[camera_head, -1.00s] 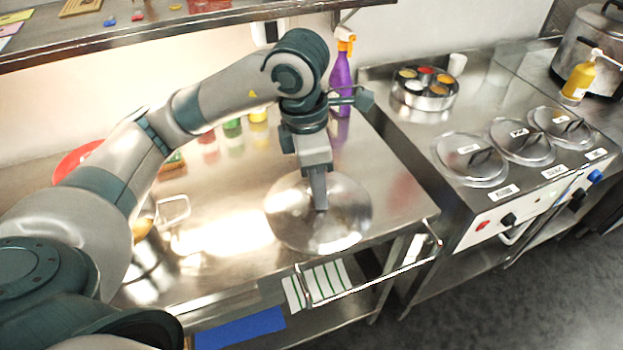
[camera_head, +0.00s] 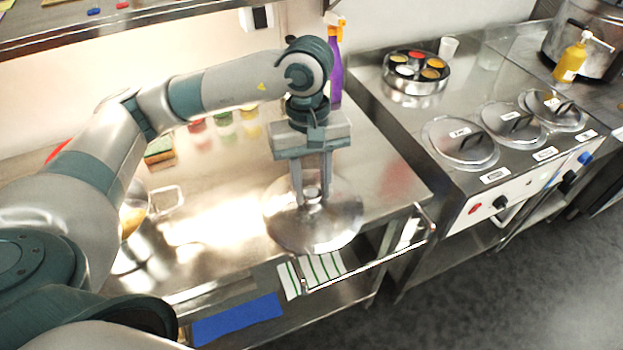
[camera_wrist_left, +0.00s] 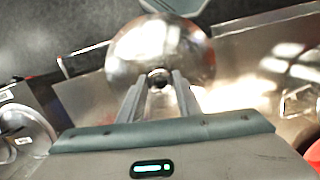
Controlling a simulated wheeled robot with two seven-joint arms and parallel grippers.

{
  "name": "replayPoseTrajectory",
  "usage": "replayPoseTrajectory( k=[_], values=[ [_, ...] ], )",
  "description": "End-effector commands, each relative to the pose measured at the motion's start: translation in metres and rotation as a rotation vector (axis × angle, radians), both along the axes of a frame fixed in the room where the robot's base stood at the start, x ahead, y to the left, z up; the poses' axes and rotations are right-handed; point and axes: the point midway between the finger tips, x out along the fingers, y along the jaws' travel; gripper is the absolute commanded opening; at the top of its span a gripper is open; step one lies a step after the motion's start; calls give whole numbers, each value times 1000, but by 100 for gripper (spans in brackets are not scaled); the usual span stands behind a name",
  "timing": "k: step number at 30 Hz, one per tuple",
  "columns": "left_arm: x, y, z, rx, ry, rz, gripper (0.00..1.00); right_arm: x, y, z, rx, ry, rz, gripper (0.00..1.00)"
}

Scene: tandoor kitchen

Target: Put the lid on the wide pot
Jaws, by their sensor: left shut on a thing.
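The lid (camera_head: 340,222) is a wide, round, shiny metal disc with a small knob on top. It is over the front right of the steel table and looks level; I cannot tell whether it is lifted. My left gripper (camera_head: 312,192) points down with its fingers shut on the knob. In the left wrist view the lid (camera_wrist_left: 165,45) shows past the fingertips, with its dark knob between the tips of the gripper (camera_wrist_left: 158,80). A metal pot with a side handle (camera_head: 168,198) and yellowish contents stands at the left, partly hidden behind my arm; it may be the wide pot. My right gripper is out of view.
A purple spray bottle (camera_head: 335,75) stands behind the gripper. A sponge (camera_head: 158,150) and several coloured containers line the back. A towel rail (camera_head: 370,262) runs along the table's front. A counter with lidded wells (camera_head: 462,143) and a spice tin (camera_head: 417,83) is to the right.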

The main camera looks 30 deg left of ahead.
Motion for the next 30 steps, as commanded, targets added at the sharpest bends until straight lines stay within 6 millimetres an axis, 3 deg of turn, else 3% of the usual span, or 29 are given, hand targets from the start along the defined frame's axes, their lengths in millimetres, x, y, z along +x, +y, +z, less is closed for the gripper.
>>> replayPoseTrajectory(
  k=[6,12,18,26,30],
  values=[
    [0,1,-12,2,-1,-390,0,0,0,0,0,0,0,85],
    [-1,2,-20,0,1,-641,0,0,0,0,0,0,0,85],
    [-1,3,-23,0,-1,-736,0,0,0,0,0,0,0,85],
    [-1,3,-23,0,-1,-741,0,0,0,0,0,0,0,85],
    [-1,3,-23,0,-1,-741,0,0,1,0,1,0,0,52]
  ],
)
